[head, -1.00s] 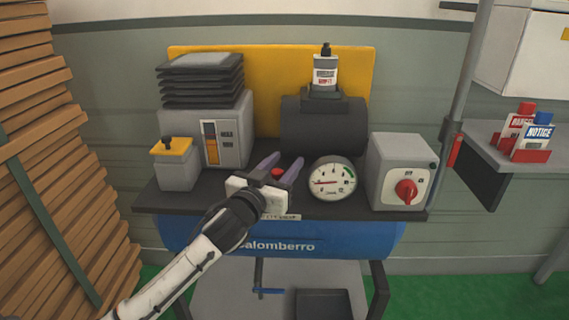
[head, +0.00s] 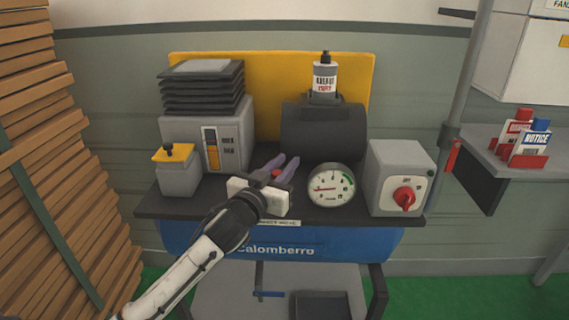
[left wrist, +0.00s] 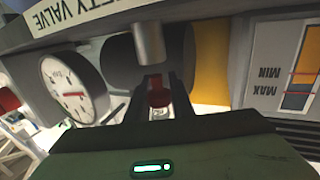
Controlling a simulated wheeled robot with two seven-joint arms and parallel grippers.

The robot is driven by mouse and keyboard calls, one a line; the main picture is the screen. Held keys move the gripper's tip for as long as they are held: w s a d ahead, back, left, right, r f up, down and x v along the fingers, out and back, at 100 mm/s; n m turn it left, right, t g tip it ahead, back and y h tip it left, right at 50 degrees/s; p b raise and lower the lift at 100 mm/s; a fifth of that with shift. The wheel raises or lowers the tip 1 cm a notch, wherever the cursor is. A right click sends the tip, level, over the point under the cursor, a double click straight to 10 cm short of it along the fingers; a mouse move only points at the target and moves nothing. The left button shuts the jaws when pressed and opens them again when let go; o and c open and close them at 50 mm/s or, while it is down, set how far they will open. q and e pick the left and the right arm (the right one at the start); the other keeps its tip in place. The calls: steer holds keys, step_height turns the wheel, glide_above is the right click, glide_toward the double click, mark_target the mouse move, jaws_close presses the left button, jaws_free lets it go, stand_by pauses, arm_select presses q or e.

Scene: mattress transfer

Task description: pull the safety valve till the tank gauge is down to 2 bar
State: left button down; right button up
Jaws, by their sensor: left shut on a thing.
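The red safety valve (head: 277,173) is at the front of the dark shelf, partly hidden by my gripper. My left gripper (head: 283,164) is shut on it, a finger on either side. The left wrist view shows the red valve part (left wrist: 158,92) between the two dark fingers. A plate lettered "...TY VALVE" (left wrist: 68,12) shows there upside down. The round white tank gauge (head: 331,186) stands just right of the gripper, its red needle pointing left; its figures are too small to read surely. My right gripper is not in view.
A grey box with a red rotary switch (head: 403,197) stands right of the gauge. A dark cylinder (head: 322,133) with a bottle (head: 324,76) on top is behind. A grey unit (head: 225,138) and a yellow-topped box (head: 178,172) are at left. The blue tank (head: 350,243) lies below.

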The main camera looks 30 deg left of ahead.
arm_select(q)
steer(key=shift+r, duration=0.15)
steer(key=c, duration=1.5)
jaws_free()
steer(key=shift+c, duration=0.2)
steer(key=shift+s, duration=0.3)
steer(key=s, duration=0.3)
steer(key=s+d, duration=0.1)
steer(key=s, duration=0.5)
steer(key=shift+s+d+b, duration=0.3)
steer(key=shift+s, duration=0.1)
